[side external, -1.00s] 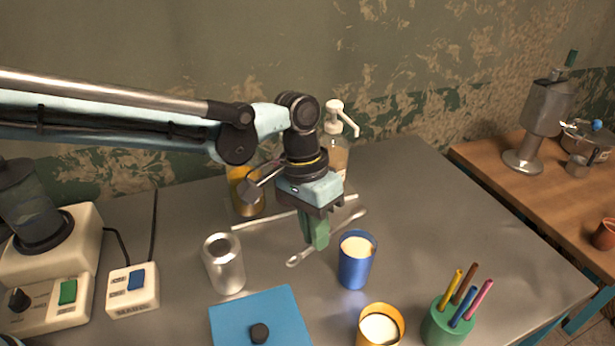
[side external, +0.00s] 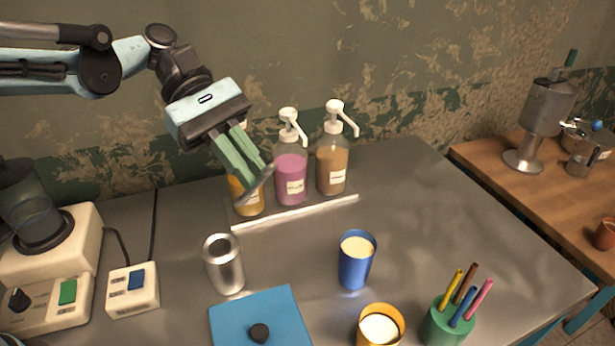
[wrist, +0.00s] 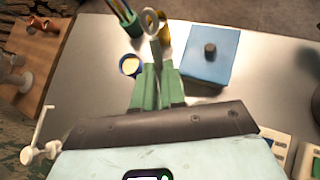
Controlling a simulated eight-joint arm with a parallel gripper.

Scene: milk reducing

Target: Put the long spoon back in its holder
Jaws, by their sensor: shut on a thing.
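The long spoon (side external: 259,183) is grey metal and is held between the green fingers of my gripper (side external: 246,165), raised above the table in front of the bottles. A silver cylinder (side external: 226,270) with a dark open top, which looks like the holder, stands upright below my gripper. It is apart from the spoon. I cannot make it out in the wrist view.
Pump bottles (side external: 291,182) stand on a low tray (side external: 300,211) behind. A blue cup (side external: 355,266), a yellow cup (side external: 384,330), a green pen block (side external: 447,325) and a blue pad (side external: 277,305) stand around. The right of the table is clear.

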